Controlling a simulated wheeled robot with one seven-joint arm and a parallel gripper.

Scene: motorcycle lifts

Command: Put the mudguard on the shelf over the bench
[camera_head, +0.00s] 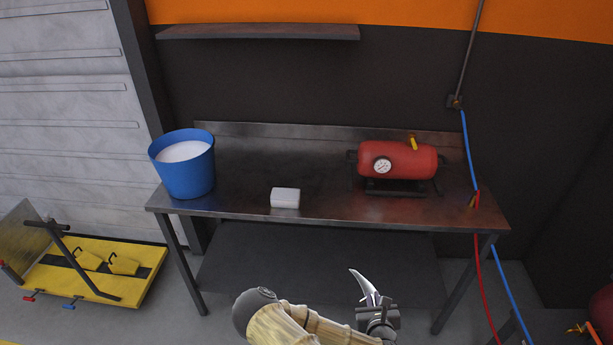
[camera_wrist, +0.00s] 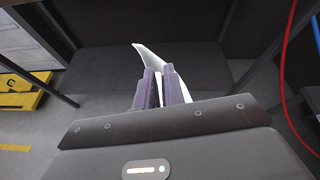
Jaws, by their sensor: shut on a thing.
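The mudguard (camera_head: 364,287) is a pale, curved, pointed piece. My gripper (camera_head: 377,312) is shut on it, low in front of the bench in the head view. In the wrist view the mudguard (camera_wrist: 151,58) sticks out beyond and beside the two fingers of my gripper (camera_wrist: 158,88). The shelf (camera_head: 258,32) is a dark, narrow board on the wall above the back of the bench, and its top looks bare. The bench (camera_head: 320,207) is a dark metal table; my gripper is in front of it, below its top.
On the bench stand a blue bucket (camera_head: 187,172) at left, a white block (camera_head: 285,198) near the front edge, and a red tank (camera_head: 412,162) with a gauge at right. A red hose (camera_head: 482,280) and a blue hose (camera_head: 467,145) hang at right. A yellow lift (camera_head: 95,262) lies on the floor at left.

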